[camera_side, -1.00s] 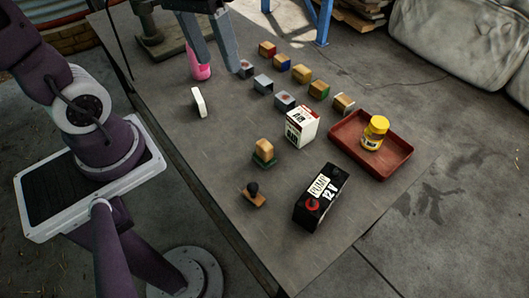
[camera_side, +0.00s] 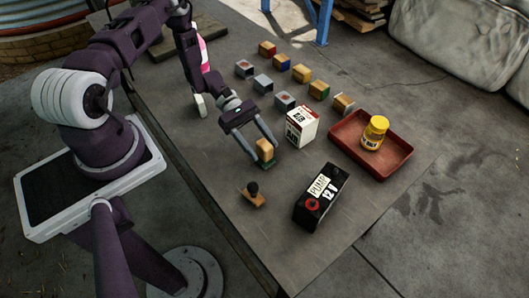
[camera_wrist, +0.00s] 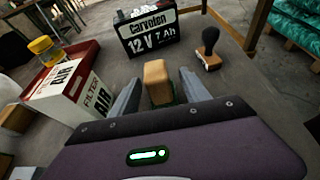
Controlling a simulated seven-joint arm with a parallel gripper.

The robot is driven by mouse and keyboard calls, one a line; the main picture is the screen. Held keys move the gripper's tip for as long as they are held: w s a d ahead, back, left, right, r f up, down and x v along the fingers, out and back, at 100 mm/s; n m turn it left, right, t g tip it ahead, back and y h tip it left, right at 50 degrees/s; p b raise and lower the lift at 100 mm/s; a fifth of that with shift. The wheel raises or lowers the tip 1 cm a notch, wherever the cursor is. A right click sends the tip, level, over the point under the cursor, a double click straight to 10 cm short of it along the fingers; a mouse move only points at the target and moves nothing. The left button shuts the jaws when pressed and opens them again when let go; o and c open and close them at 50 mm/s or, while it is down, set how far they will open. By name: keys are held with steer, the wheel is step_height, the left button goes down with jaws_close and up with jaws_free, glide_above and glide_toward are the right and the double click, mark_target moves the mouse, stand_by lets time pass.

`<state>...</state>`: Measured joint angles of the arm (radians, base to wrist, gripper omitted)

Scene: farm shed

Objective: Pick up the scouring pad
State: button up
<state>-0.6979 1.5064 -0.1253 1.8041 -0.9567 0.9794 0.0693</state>
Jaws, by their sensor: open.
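A tan block (camera_side: 265,147) sits on a thin dark green pad (camera_side: 265,163), which looks like the scouring pad, on the table. In the wrist view the tan block (camera_wrist: 157,78) stands between my fingers, and only a little green shows beside its base. My gripper (camera_side: 266,152) is open and points down, with one finger on each side of the block, low near the pad. In the wrist view my gripper (camera_wrist: 159,84) shows gaps beside the block. I cannot tell whether either finger touches the pad.
A white and red filter box (camera_side: 301,126) stands close to the right. A stamp (camera_side: 253,194) and a black 12V battery (camera_side: 321,197) are in front. A red tray (camera_side: 397,161) holds a yellow jar (camera_side: 374,132). Several small blocks stand behind.

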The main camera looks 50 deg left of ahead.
mark_target(270, 155)
steer(key=x, duration=0.4)
steer(key=shift+w+d+r, duration=0.1)
steer(key=shift+w+d, duration=0.05)
steer(key=shift+d, duration=0.1)
jaws_close()
